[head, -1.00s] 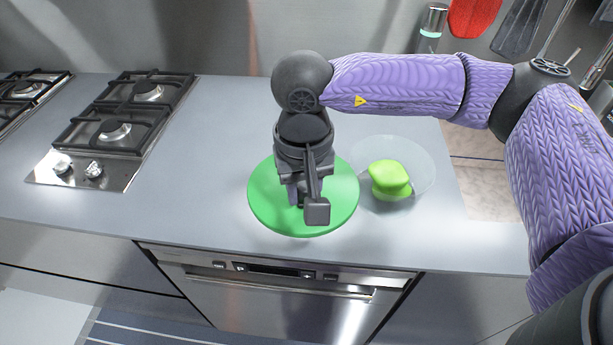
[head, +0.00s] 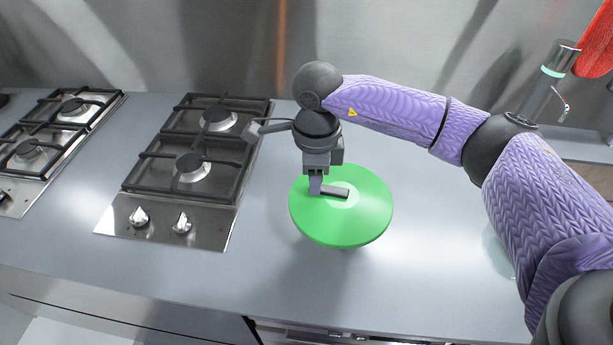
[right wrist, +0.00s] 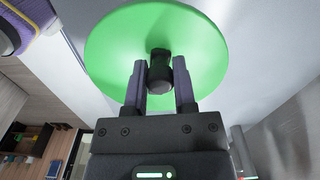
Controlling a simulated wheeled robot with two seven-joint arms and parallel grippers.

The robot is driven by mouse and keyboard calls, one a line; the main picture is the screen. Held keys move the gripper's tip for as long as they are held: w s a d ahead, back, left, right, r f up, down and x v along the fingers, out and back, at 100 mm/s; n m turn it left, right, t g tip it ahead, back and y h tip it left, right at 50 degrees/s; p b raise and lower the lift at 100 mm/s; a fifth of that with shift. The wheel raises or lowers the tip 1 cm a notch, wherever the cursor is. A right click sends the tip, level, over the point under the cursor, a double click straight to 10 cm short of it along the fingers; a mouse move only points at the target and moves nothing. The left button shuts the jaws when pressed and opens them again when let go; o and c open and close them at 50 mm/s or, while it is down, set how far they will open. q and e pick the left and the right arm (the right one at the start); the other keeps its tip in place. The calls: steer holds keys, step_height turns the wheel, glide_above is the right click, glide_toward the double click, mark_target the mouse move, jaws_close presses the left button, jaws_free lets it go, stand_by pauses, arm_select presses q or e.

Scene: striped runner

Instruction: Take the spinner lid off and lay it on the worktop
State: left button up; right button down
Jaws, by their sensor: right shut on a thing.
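The spinner lid (head: 365,222) is a flat green disc with a paler centre. In the right wrist view the lid (right wrist: 200,45) has a dark knob (right wrist: 160,72) between the two fingers. My right gripper (head: 326,190) is shut on that knob and holds the lid over the worktop (head: 255,285), right of the hob. It also shows in the right wrist view (right wrist: 160,68). I cannot tell the exact gap under the lid. A clear bowl (head: 496,250) shows only its left edge beside my right arm, which hides the rest. My left gripper is out of view.
A metal wall is behind.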

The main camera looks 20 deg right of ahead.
mark_target(344, 176)
steer(key=d+m, duration=0.1)
steer(key=m, duration=0.2)
steer(key=m+p, duration=0.1)
steer(key=m, duration=0.2)
steer(key=w+d+f+m, duration=0.1)
steer(key=m, duration=0.2)
steer(key=shift+w+d, duration=0.1)
steer(key=shift+d, duration=0.2)
steer(key=d+m, duration=0.1)
steer(key=m, duration=0.1)
steer(key=d+f+m+p, duration=0.1)
steer(key=m, duration=0.2)
steer(key=d+m, duration=0.1)
steer(key=m, duration=0.2)
steer(key=shift+f+p, duration=0.3)
steer(key=shift+s+d+f+m, duration=0.1)
steer(key=shift+d+f+m, duration=0.1)
steer(key=shift+m, duration=0.35)
steer(key=shift+s+d+f+m, duration=0.1)
steer(key=shift+d+m, duration=0.1)
steer(key=shift+m, duration=0.35)
step_height(344, 176, down, 4)
steer(key=b, duration=0.3)
steer(key=shift+f+b, duration=0.15)
steer(key=shift+b, duration=0.2)
steer(key=shift+f+b, duration=0.4)
steer(key=shift+f, duration=0.25)
steer(key=shift+f, duration=0.1)
steer(key=shift+f, duration=0.3)
steer(key=shift+f, duration=0.2)
